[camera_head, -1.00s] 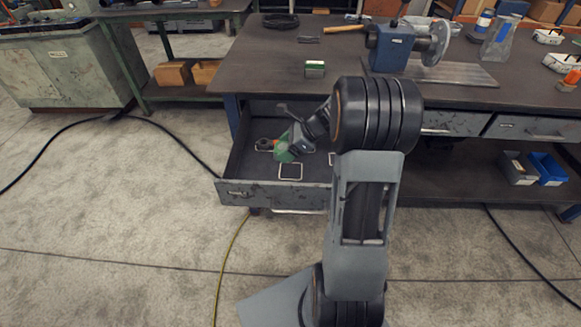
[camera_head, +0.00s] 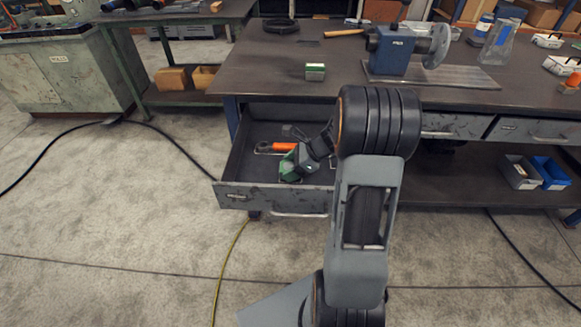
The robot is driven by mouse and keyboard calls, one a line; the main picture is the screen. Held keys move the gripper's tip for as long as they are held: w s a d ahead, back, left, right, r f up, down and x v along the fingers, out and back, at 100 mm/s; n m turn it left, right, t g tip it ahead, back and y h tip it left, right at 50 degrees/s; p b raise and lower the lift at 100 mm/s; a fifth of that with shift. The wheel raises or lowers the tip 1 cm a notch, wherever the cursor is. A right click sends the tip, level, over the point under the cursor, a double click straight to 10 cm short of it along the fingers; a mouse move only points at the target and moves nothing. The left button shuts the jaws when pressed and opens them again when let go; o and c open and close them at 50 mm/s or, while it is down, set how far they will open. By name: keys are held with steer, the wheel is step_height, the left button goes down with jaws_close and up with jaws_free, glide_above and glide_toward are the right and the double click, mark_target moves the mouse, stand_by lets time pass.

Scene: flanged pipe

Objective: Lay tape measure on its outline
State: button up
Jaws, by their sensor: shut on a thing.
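The tape measure (camera_head: 287,168) looks like a small green body low in the open drawer (camera_head: 232,190). My gripper (camera_head: 295,164) is shut on it and reaches down into the drawer from the right, hiding part of it. The tape measure is over the place of a pale square outline on the drawer floor. That outline is now hidden, and I cannot tell whether the tape measure touches the floor or how well it lines up.
An orange-handled tool (camera_head: 284,147) lies in the drawer just behind my gripper. The drawer's front left floor is bare.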

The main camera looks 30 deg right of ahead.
steer(key=o, duration=1.1)
steer(key=shift+o, duration=0.2)
steer(key=shift+d+r, duration=0.15)
steer(key=shift+r, duration=0.05)
steer(key=p+v, duration=0.2)
steer(key=v, duration=0.9)
steer(key=shift+d+r+p, duration=0.2)
steer(key=shift+r+p, duration=0.05)
steer(key=shift+p, duration=0.15)
